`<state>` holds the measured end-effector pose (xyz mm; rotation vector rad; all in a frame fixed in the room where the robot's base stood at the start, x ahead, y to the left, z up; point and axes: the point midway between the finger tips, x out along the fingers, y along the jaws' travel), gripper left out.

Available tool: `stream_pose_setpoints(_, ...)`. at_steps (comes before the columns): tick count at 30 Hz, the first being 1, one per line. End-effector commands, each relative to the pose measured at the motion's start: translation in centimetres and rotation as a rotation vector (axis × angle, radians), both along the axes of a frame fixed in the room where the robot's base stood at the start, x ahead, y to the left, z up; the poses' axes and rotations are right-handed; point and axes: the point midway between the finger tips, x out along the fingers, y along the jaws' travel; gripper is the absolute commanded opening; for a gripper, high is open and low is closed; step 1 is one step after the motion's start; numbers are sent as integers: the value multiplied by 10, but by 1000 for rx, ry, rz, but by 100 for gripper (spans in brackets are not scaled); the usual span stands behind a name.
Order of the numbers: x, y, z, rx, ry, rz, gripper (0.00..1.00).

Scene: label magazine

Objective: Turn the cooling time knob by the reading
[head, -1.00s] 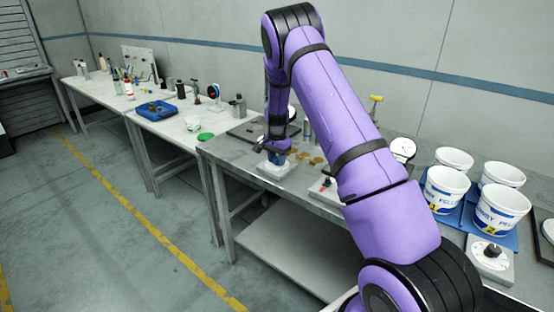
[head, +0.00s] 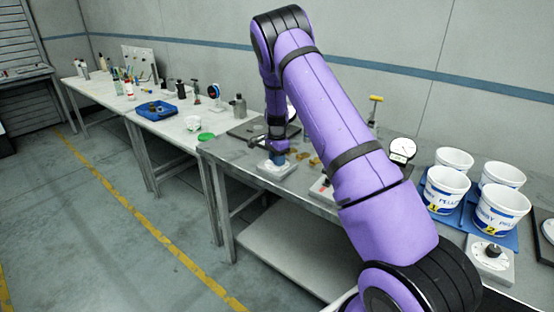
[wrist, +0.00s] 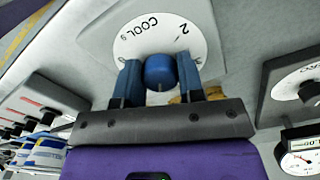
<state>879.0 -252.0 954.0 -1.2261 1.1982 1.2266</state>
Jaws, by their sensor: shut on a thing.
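The cooling time knob (wrist: 160,72) is a round blue knob on a white dial marked "COOL s" (wrist: 200,45), set on a pale grey base. A "2" shows on the dial, which is turned and partly hidden in the wrist view. My gripper (wrist: 159,76) is shut on the knob, one blue finger on each side. In the head view my gripper (head: 277,157) is down at the white knob base (head: 272,171) near the front edge of the metal table. The pointer's exact setting cannot be read.
A round white gauge (head: 402,149) stands behind my arm, its reading too small to tell. Numbered white buckets (head: 445,190) and another black knob (head: 493,250) are at the right. Yellowish discs (head: 304,155) lie right of my gripper. A green lid (head: 206,136) lies to the left.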

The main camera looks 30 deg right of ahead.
Motion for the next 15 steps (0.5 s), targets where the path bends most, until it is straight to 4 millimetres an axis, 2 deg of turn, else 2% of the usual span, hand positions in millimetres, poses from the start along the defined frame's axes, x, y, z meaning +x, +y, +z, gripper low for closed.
stream_pose_setpoints(6, 0, 0, 0, 0, -1, 1, 12)
stream_pose_setpoints(7, 0, 0, 0, 0, -1, 1, 38)
stream_pose_setpoints(10, 0, 0, 0, 0, -1, 1, 61)
stream_pose_setpoints(15, 0, 0, 0, 0, -1, 1, 61)
